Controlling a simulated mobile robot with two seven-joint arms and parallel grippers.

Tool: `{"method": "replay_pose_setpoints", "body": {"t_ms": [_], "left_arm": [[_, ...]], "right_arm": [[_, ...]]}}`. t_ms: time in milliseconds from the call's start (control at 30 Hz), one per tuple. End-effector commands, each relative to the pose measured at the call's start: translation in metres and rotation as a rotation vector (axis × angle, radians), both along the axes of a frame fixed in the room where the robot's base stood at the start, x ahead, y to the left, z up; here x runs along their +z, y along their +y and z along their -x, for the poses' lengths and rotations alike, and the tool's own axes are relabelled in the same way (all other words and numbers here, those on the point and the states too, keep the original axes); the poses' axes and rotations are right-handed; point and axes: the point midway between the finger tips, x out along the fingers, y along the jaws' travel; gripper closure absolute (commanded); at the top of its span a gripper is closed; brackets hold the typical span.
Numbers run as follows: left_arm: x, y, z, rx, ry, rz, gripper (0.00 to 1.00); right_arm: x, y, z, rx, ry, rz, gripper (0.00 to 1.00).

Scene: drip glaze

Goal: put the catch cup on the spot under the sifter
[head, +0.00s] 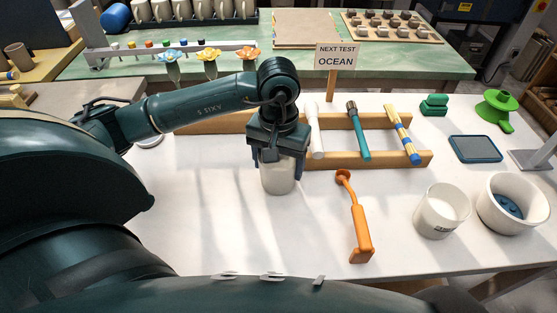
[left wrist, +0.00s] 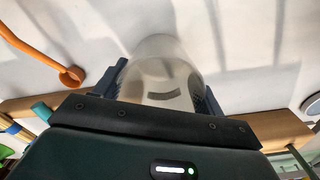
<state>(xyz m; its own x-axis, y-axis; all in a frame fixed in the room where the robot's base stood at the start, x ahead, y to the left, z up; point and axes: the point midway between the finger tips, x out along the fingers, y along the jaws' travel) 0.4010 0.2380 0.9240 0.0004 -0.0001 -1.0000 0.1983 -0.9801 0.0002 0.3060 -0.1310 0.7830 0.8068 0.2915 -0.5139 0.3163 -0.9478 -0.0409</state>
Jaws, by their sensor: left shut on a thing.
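The catch cup, seemingly the pale cream cup (head: 278,180), is between the fingers of my left gripper (head: 277,165), in front of the wooden rack. The gripper points down and is shut on the cup. The cup is upright, at or just above the white table; I cannot tell whether it touches. In the left wrist view the cup (left wrist: 163,75) sits between the dark fingers, with a dark mark on its side. I cannot make out a sifter or a spot under it. My right gripper is not in view.
A wooden rack (head: 350,160) holds several tools behind the cup. An orange tool (head: 358,225) lies to its right. A white cup (head: 441,210) and a white bowl (head: 513,204) stand further right.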

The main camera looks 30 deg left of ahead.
Motion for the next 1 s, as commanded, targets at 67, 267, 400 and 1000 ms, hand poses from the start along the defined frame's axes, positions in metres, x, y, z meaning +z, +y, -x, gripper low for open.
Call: {"method": "replay_pose_setpoints", "body": {"t_ms": [67, 267, 400, 1000], "left_arm": [[0.000, 0.000, 0.000, 0.000, -0.001, 0.000, 0.53], [-0.004, 0.000, 0.000, 0.000, 0.000, 0.000, 0.29], [-0.003, 0.000, 0.000, 0.000, 0.001, 0.000, 0.17], [0.025, 0.000, -0.001, -0.001, -0.006, 0.001, 0.08]], "right_arm": [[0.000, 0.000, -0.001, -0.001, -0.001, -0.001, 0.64], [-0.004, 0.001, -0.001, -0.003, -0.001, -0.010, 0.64], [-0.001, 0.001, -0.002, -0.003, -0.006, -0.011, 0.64], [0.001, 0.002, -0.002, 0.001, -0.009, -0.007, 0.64]]}}
